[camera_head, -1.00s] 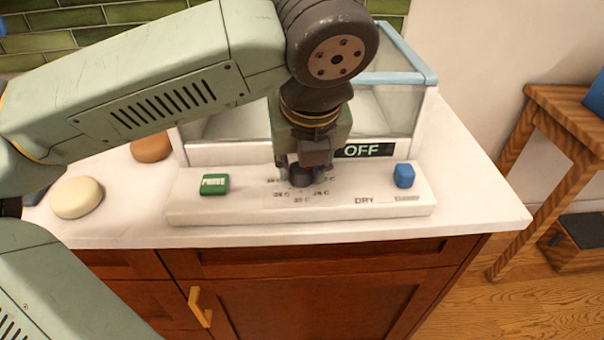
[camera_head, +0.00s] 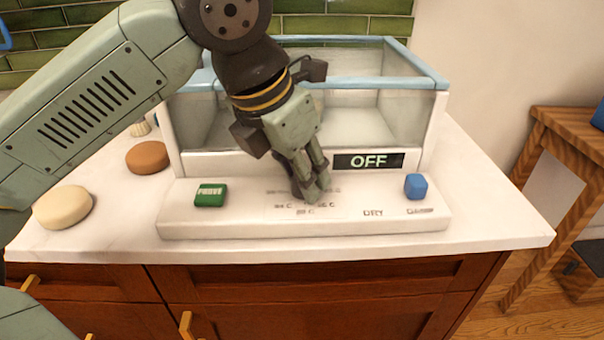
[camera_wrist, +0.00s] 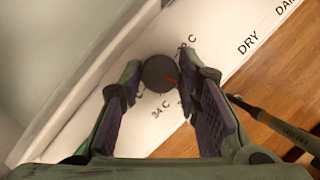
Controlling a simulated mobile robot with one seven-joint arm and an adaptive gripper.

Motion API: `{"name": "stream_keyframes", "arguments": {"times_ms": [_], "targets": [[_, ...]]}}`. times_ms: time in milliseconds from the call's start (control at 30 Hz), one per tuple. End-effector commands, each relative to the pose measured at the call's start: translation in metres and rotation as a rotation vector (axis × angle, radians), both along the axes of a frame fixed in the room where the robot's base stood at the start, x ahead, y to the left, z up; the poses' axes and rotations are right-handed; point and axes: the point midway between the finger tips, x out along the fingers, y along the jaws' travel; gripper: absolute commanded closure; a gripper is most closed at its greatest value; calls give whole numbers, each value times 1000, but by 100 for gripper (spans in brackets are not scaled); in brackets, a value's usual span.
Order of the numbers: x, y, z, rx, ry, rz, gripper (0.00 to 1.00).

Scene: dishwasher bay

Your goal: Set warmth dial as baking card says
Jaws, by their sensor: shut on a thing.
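The dark round warmth dial (camera_head: 297,187) is on the white control panel (camera_head: 240,222), mostly hidden by my fingers in the head view. My gripper (camera_head: 314,188) is tilted and shut on it. In the wrist view, the dial (camera_wrist: 157,72) lies between the two fingers of my gripper (camera_wrist: 163,74). A red pointer mark shows on the dial's right side, toward the right finger. A "34 C" label (camera_wrist: 161,107) is printed below the dial there; other temperature labels are partly hidden or too small to read. No baking card can be made out.
A display reading OFF (camera_head: 368,161) sits behind the panel, below a clear blue-rimmed box (camera_head: 405,84). A green lettered button (camera_head: 210,195) is left of the dial. Round cream (camera_head: 63,207) and brown (camera_head: 148,157) objects lie left.

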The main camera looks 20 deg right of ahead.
Motion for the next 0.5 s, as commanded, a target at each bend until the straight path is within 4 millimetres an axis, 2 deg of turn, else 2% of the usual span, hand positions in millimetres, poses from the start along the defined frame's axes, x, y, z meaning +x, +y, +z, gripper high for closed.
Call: {"name": "stream_keyframes", "arguments": {"times_ms": [200, 500], "targets": [[1, 0, 0, -2, 0, -168, 98], [2, 0, 0, -1, -1, -315, 98]]}}
